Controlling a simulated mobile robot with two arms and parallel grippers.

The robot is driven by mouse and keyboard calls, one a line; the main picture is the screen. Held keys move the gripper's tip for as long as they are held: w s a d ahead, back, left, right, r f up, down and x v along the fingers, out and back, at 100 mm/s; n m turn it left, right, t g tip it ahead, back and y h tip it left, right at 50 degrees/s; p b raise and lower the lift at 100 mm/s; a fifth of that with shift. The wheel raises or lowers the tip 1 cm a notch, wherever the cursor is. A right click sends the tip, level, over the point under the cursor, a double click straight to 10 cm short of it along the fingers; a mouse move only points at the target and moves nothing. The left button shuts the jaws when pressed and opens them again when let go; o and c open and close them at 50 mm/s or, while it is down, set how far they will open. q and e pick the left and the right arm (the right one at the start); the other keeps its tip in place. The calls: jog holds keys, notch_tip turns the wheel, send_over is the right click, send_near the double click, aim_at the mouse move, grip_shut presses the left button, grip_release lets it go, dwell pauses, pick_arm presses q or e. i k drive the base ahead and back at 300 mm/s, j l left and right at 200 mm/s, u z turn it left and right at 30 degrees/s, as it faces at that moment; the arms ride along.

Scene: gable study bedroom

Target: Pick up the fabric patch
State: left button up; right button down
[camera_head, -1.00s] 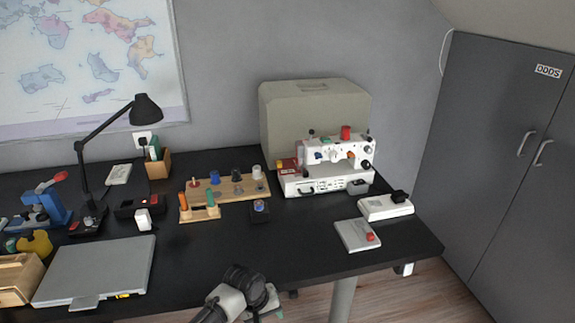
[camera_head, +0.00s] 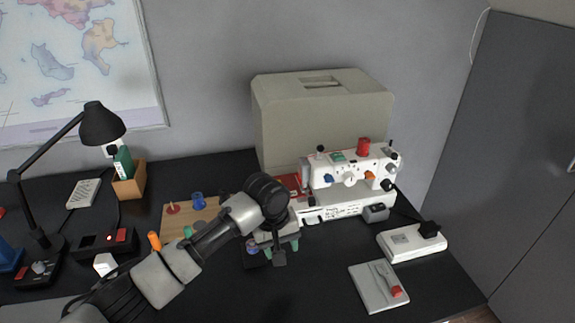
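I cannot pick out a fabric patch with certainty. A flat grey square pad (camera_head: 366,290) lies at the front right of the desk with a small red-ended object (camera_head: 396,291) on it. I cannot tell whether the pad is cloth. The white sewing machine (camera_head: 345,190) stands behind it, and its bed is partly hidden by my arm. My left gripper (camera_head: 281,249) hangs over the desk, left of and in front of the machine. Its green-tipped fingers are apart, and I see nothing held between them. My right gripper is not in view.
A beige case (camera_head: 320,115) stands behind the machine. A white pedal-like unit (camera_head: 415,243) is at the right.

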aim_at(292, 181)
jog(key=i, duration=0.9)
